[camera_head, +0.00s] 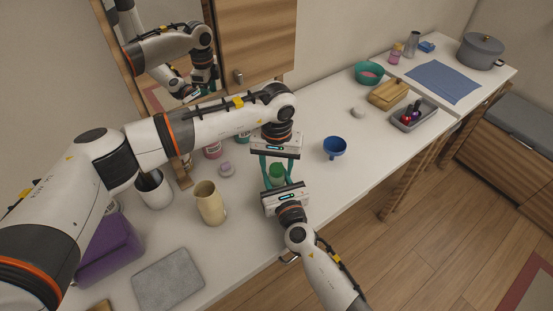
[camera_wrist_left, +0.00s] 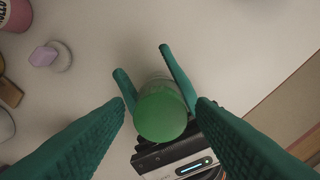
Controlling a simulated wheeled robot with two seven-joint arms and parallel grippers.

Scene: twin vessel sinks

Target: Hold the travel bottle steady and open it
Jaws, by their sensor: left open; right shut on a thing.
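The travel bottle (camera_head: 277,181) stands near the middle of the white counter, with a round green cap (camera_wrist_left: 160,112) on top. The cap also shows in the head view (camera_head: 276,168). My right gripper (camera_head: 278,180) comes from the front and is shut on the bottle's body, its green fingers on either side below the cap. My left gripper (camera_head: 277,161) is above the bottle and open. In the left wrist view its fingers (camera_wrist_left: 161,103) are on either side of the cap, with gaps. The lower bottle is mostly hidden there by the cap.
A blue funnel (camera_head: 335,145) stands to the right of the bottle. A beige pitcher (camera_head: 210,204) and a soap dish (camera_head: 227,171) are to the left. A wooden box (camera_head: 389,94) and grey tray (camera_head: 427,117) are farther right. Counter between funnel and tray is clear.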

